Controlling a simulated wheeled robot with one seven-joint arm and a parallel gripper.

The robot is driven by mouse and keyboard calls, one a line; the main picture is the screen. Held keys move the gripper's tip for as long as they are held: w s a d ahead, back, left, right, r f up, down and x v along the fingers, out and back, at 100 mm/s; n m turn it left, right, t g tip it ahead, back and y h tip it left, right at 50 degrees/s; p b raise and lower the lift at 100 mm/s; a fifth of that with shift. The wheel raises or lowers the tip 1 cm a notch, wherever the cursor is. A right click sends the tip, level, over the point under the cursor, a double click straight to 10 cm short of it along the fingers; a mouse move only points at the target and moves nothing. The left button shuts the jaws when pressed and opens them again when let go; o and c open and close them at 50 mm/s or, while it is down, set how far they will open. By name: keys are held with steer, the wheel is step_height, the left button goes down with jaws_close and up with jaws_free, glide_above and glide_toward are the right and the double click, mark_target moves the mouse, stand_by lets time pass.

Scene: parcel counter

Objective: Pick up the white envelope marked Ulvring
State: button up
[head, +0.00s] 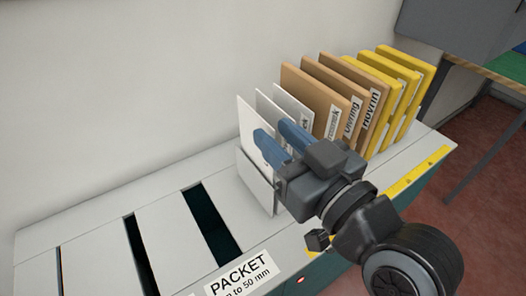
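Several thin white envelopes (246,118) stand upright at the left end of a row on the counter. Their labels are mostly hidden by my gripper, so I cannot tell which white one is marked Ulvring. A brown envelope (326,75) farther right in the row bears a label that seems to read Ulvring. My gripper (269,138) is over the white envelopes from the front, its two blue fingers apart. A white envelope seems to stand between the fingers, but I cannot tell whether they touch it.
Yellow envelopes (417,54) stand close behind the brown ones at the row's right end. A light panel (256,182) stands at the row's left end. The counter (95,203) has dark slots and a PACKET label (240,273). A wall rises behind.

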mark_target(256, 113)
steer(key=shift+f+p+x, duration=0.2)
steer(key=shift+p+x, duration=0.05)
steer(key=shift+x, duration=1.5)
steer(key=shift+f+p+x, duration=0.2)
steer(key=shift+p+x, duration=0.05)
steer(key=shift+x, duration=1.55)
steer(key=shift+w+d, duration=0.1)
steer(key=shift+d, duration=0.05)
steer(key=shift+c, duration=0.5)
jaws_close()
